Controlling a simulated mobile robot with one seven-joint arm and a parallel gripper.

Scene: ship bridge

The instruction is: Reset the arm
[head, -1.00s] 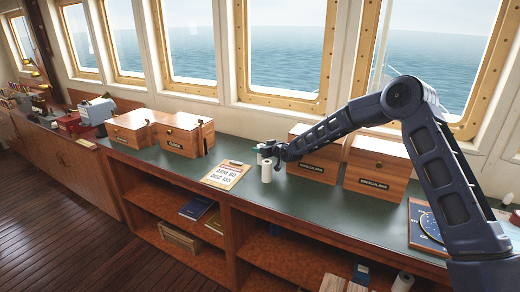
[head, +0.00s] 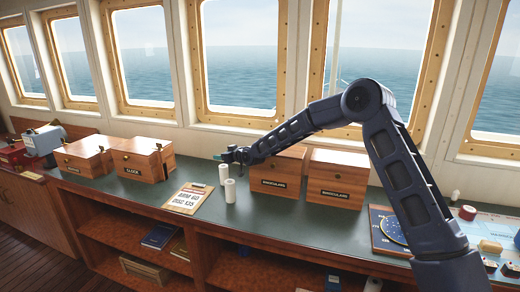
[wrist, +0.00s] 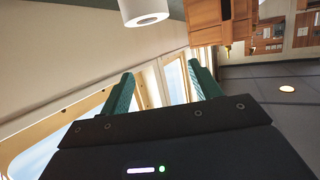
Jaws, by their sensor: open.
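My gripper (head: 219,157) is at the end of my dark blue arm, which is bent and reaches left over the green counter (head: 300,219). Its two green fingers (wrist: 162,88) stand well apart in the wrist view, with nothing between them. Two white rolls stand upright on the counter below and near the gripper: one behind (head: 223,174), one in front (head: 230,191). A white roll (wrist: 147,18) also shows at the top of the wrist view, clear of the fingers; I cannot tell which one it is.
Two wooden binoculars boxes, left (head: 275,182) and right (head: 335,180), stand behind and below the forearm. A clipboard (head: 188,200) lies left of the rolls. A clock box (head: 140,160) is farther left. A chart (head: 386,229) lies right. Windows line the back.

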